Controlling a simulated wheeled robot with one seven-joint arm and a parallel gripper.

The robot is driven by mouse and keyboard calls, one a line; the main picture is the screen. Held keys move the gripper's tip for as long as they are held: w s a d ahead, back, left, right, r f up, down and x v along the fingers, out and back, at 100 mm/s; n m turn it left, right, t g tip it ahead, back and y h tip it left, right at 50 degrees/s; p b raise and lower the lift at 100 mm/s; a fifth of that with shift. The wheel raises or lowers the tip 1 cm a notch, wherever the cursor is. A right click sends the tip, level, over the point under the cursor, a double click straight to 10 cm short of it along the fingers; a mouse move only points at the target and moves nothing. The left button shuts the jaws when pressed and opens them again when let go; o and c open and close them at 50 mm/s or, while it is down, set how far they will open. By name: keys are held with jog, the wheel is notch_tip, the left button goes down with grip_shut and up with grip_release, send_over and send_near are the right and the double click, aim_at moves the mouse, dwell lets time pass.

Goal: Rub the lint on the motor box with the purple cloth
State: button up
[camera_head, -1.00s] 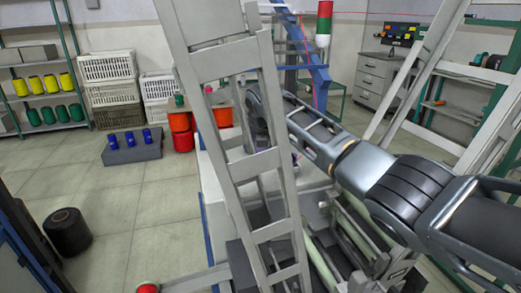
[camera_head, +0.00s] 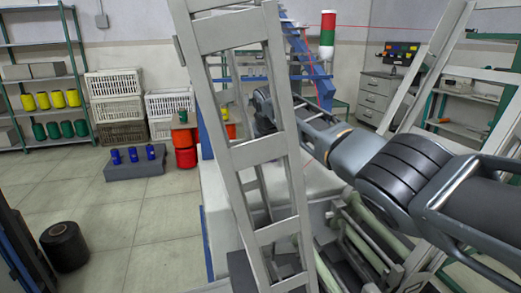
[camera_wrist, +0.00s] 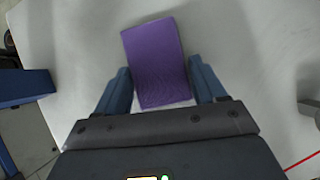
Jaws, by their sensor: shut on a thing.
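The purple cloth (camera_wrist: 157,60) is a flat folded rectangle in the wrist view. My gripper (camera_wrist: 163,84) is shut on it, with a blue finger on either side, and the cloth sticks out past the fingertips. It is over a pale, smooth surface (camera_wrist: 255,85), which may be the motor box; I cannot tell whether the cloth touches it. I see no lint. In the head view a grey ladder-like frame hides my gripper and the cloth. A white machine top (camera_head: 318,178) shows behind that frame.
The grey upright frame (camera_head: 258,155) stands close in front of my arm. A blue part (camera_wrist: 25,87) juts in at the left of the wrist view. Red containers (camera_head: 185,150), a grey block with blue bobbins (camera_head: 135,168) and a black roll (camera_head: 65,246) stand on the floor. Open floor lies at left.

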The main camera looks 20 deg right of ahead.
jog(key=shift+d+r, duration=0.1)
jog(key=shift+d, duration=0.45)
jog(key=shift+s+d+r+p, duration=0.15)
jog(key=shift+s+p, duration=0.15)
jog(key=shift+p, duration=0.65)
jog(key=s+p, duration=0.3)
jog(key=p, duration=0.2)
jog(key=shift+s+f, duration=0.2)
jog(key=shift+s+p, duration=0.1)
jog(key=shift+p, duration=0.3)
